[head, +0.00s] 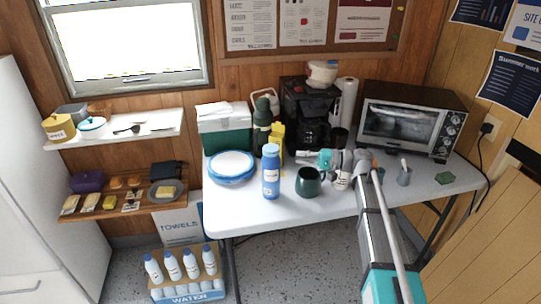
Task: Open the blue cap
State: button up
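A blue bottle with a pale label stands upright near the front edge of the white table (240,217). Its blue cap (271,150) sits on top. My arm reaches in from the lower right, and my gripper (303,155) points left at about the cap's height in the picture. A small gap shows between the gripper and the cap. The fingers are too small to tell whether they are open or shut. Several white bottles with blue caps (189,250) also stand in a water box (190,292) on the floor.
A dark green mug (309,182) stands right of the bottle, and a white cup (342,181) is below my wrist. Blue-rimmed plates (231,167) lie to its left. Behind are a green-and-white cooler (225,128), a coffee maker (307,110) and a toaster oven (407,120).

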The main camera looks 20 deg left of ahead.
aim_at(274, 155)
jog(key=a, duration=0.3)
jog(key=s+a, duration=0.1)
jog(key=a, duration=0.2)
jog(key=s+a, duration=0.1)
jog(key=a, duration=0.3)
grip_shut()
